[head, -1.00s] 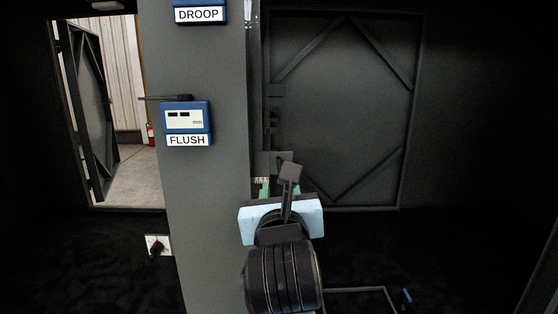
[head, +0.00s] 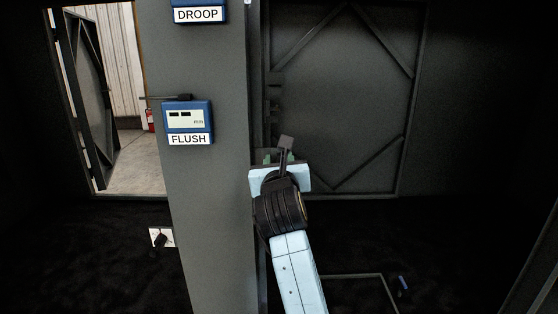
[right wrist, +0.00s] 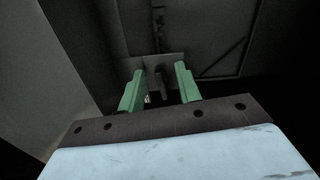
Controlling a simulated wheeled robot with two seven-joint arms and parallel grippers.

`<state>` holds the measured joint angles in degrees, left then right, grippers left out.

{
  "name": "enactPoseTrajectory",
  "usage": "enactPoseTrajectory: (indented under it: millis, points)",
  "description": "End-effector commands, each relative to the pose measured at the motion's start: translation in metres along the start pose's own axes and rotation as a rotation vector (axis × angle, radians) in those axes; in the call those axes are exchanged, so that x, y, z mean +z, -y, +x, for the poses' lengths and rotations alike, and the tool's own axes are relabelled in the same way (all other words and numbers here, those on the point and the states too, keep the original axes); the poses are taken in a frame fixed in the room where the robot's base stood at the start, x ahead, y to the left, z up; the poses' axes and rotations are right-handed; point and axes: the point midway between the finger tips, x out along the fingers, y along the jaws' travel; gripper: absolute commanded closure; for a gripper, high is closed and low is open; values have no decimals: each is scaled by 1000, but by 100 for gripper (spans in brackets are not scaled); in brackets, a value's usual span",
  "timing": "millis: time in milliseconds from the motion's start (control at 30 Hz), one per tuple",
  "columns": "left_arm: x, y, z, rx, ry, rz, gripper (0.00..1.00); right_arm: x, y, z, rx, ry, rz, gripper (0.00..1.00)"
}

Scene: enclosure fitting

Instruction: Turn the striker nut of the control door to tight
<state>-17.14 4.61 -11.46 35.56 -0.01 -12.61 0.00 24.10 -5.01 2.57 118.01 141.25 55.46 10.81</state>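The dark door with diagonal braces (head: 345,100), seemingly the control door, fills the middle right of the head view. My right gripper (head: 276,158) is by its left edge, beside the grey post, and its wrist partly hides it. In the right wrist view its two green fingers (right wrist: 160,80) are apart, pointing at a small grey plate (right wrist: 166,66). A dark upright piece shows between the fingers, with visible gaps beside it. I cannot tell if it is the striker nut. The nut is not clearly visible in the head view. My left gripper is out of view.
The grey post (head: 215,210) carries a blue FLUSH gauge (head: 188,120) and a blue DROOP gauge (head: 198,12). An open doorway (head: 135,165) is at the left. A white plate with a dark knob (head: 161,238) is low left. The dark floor at right looks mostly clear.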

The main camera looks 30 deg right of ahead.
Motion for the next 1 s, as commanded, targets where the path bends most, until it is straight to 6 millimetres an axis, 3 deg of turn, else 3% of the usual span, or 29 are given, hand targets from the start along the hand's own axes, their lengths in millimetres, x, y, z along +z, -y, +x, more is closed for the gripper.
enactPoseTrajectory:
  millis: [133,400,733,967,1000]
  points:
    - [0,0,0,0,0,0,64,0,0,0,0,0,0,68]
    - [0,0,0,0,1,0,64,0,0,0,-1,0,-1,100]
    - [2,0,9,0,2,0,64,-2,1,0,-1,-1,139,100]
    - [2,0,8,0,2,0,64,0,2,0,0,-1,139,100]
    - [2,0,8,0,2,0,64,0,2,0,0,-1,139,82]
